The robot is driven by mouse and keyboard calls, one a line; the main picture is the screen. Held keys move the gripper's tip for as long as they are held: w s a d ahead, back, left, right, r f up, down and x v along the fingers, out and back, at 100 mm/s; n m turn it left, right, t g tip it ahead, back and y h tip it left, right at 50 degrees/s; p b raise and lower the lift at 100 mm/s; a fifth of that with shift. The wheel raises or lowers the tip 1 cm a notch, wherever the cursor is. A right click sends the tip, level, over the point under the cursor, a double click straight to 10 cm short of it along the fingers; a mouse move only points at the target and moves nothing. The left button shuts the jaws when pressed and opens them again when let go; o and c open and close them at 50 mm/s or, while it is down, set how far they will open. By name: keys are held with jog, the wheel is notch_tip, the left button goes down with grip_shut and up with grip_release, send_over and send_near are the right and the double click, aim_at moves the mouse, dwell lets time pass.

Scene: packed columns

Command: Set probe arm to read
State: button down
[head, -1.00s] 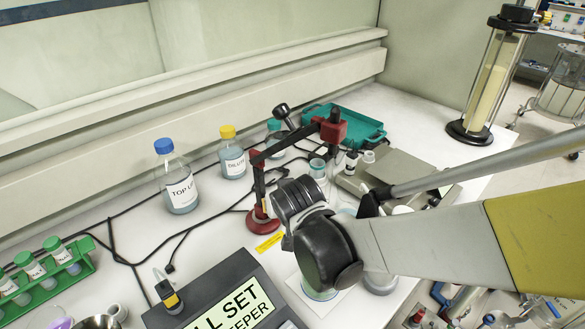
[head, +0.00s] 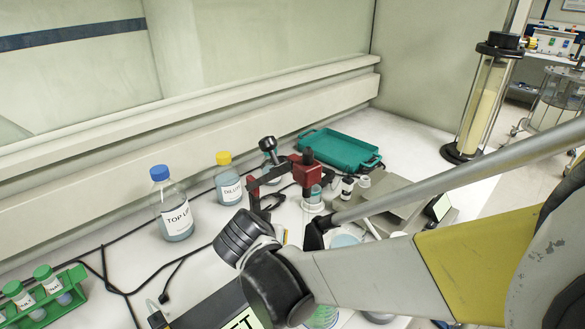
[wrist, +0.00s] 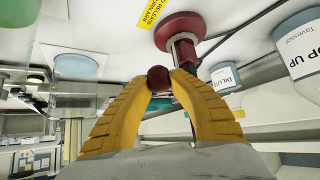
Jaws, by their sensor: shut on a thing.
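The probe arm has a red block head (head: 306,172) on a dark bar. In the head view the head is directly above or over a small clear cup (head: 314,203); I cannot tell whether its tip is inside. The stand's lower part and base are hidden by my wrist there. In the wrist view its round red base (wrist: 180,30) and post show. My gripper (wrist: 158,76) has its yellow fingers closed around a dark red ball knob (wrist: 157,79) near that post. The fingers are hidden in the head view. The display box (head: 240,318) is mostly covered; only "ET" shows.
A blue-capped bottle (head: 174,217) and a yellow-capped bottle (head: 228,184) stand at the left of the stand. A teal tray (head: 341,150) lies behind, and a grey device (head: 392,200) is to the right. A green tube rack (head: 50,300) is front left. Dark cables cross the bench.

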jog(key=shift+a, duration=0.1)
jog(key=c, duration=1.1)
grip_release()
jog(key=shift+a+f, duration=0.15)
jog(key=shift+o, duration=0.2)
jog(key=shift+s, duration=0.1)
jog(key=v, duration=1.2)
